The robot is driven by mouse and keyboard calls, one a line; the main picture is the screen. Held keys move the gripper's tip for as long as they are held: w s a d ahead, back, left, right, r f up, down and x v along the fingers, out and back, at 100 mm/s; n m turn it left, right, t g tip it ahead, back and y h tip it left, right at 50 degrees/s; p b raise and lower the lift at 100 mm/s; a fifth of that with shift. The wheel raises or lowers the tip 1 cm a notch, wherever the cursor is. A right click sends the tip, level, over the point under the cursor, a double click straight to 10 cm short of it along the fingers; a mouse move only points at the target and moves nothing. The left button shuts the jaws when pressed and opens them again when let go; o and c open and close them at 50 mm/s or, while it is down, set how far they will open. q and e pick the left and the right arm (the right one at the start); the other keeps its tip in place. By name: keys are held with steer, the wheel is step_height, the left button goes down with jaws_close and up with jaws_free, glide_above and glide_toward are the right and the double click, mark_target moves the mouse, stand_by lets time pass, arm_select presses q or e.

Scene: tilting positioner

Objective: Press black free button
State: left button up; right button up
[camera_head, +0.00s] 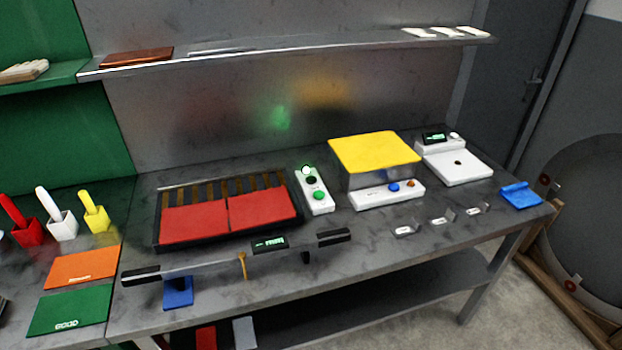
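A white control box (315,192) stands on the grey bench, just right of the black tray with red panels. A round black button (311,181) sits on its top face, between a pale, green-rimmed button or lamp (306,170) at the far end and a larger green button (319,196) at the near end. Any lettering on the box is too small to read. Nothing covers the black button. Neither of my grippers shows in the head view.
The black tray (157,243) has red panels. A yellow-topped unit (375,150) stands right of the box, with a white scale (464,166) beyond. A long bar with a display (270,243) lies in front. A metal shelf (290,53) overhangs the back.

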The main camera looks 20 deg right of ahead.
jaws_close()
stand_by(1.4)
